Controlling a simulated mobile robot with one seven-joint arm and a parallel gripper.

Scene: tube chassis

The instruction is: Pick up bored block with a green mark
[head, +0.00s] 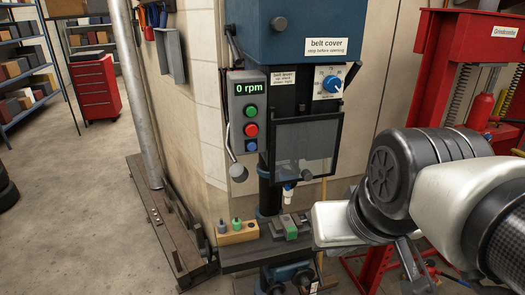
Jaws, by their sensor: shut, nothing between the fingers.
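A small block with a green top (291,233) sits at the grey vise (284,222) on the drill press table, below the chuck. I take it for the bored block with the green mark; its bore is too small to make out. My gripper (314,226) is at the right of the block, its white hand reaching in from the right. The fingers are small and hard to make out; they look shut and empty. I cannot tell whether they touch the vise.
A wooden holder (238,236) with a green-topped and a grey piece stands left of the vise on the dark table (250,259). The drill press (303,32) reads 0 rpm, with a clear guard (306,146) above the vise. A red stand (408,80) is at right.

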